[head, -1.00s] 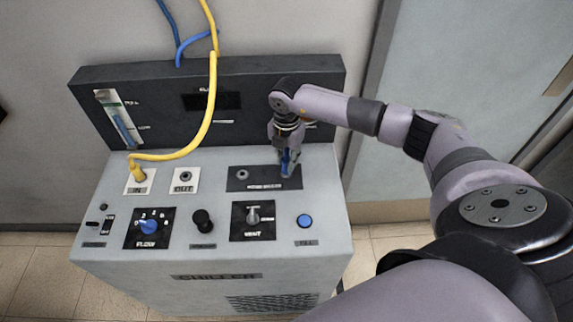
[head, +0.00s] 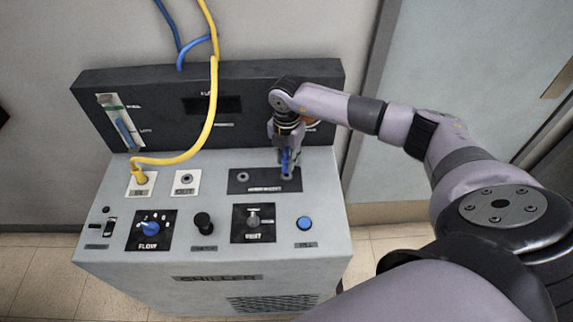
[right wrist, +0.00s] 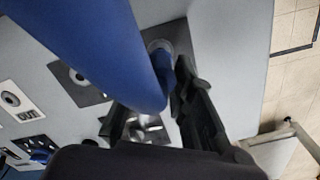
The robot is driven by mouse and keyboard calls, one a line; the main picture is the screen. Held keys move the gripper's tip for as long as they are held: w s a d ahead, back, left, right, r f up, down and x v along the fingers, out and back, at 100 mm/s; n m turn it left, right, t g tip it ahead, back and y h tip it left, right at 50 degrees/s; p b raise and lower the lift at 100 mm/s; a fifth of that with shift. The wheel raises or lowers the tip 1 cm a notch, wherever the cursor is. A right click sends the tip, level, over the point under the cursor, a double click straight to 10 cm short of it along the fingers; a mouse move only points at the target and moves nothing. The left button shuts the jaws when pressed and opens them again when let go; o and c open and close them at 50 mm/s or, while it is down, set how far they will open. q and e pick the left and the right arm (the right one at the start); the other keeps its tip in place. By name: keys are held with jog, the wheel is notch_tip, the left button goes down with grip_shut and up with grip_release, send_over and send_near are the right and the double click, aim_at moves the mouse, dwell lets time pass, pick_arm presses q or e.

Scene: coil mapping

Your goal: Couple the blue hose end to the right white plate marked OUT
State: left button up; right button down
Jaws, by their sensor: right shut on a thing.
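My right gripper (head: 287,165) points down at the right end of the dark panel on the chiller top. It is shut on the blue hose end (head: 287,168), which stands at that panel's right-hand port. The blue hose (right wrist: 95,45) fills much of the right wrist view, between the dark fingers. Whether the end is seated in the port or just above it I cannot tell. The white OUT plate (head: 186,182) is left of the dark panel, with a bare fitting. It also shows at the left of the right wrist view (right wrist: 28,115). My left gripper is not in view.
A yellow hose (head: 190,150) runs down to the white IN plate (head: 131,191). The dark panel (head: 262,187) has an empty port at its left. Knobs and a blue button (head: 304,223) line the front. A dark upright panel (head: 170,100) stands behind.

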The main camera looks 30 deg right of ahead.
jog(key=shift+r, duration=0.15)
jog(key=shift+r+p, duration=1.3)
jog(key=shift+r, duration=0.35)
